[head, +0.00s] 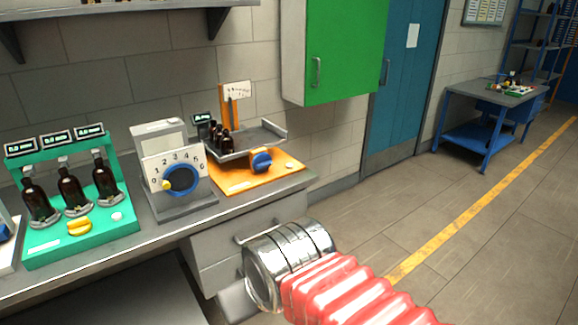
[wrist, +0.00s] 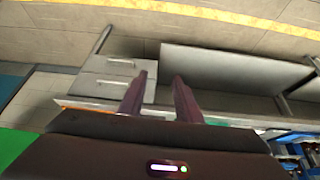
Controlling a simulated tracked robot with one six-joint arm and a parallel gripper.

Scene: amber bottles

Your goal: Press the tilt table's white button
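The tilt table has an orange base (head: 285,166) and stands at the right end of the bench in the head view. A tilted grey tray (head: 262,138) with several dark bottles (head: 220,138) rises over the base, and a blue knob (head: 262,161) sits at its front. In the head view my chrome and red arm shows in front of the bench; the fingertips cannot be made out.
A grey dial device (head: 180,205) stands left of the tilt table. Further left is a green rack (head: 85,238) with brown bottles and its own white button (head: 117,216). A green wall cabinet (head: 340,50) hangs above right.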

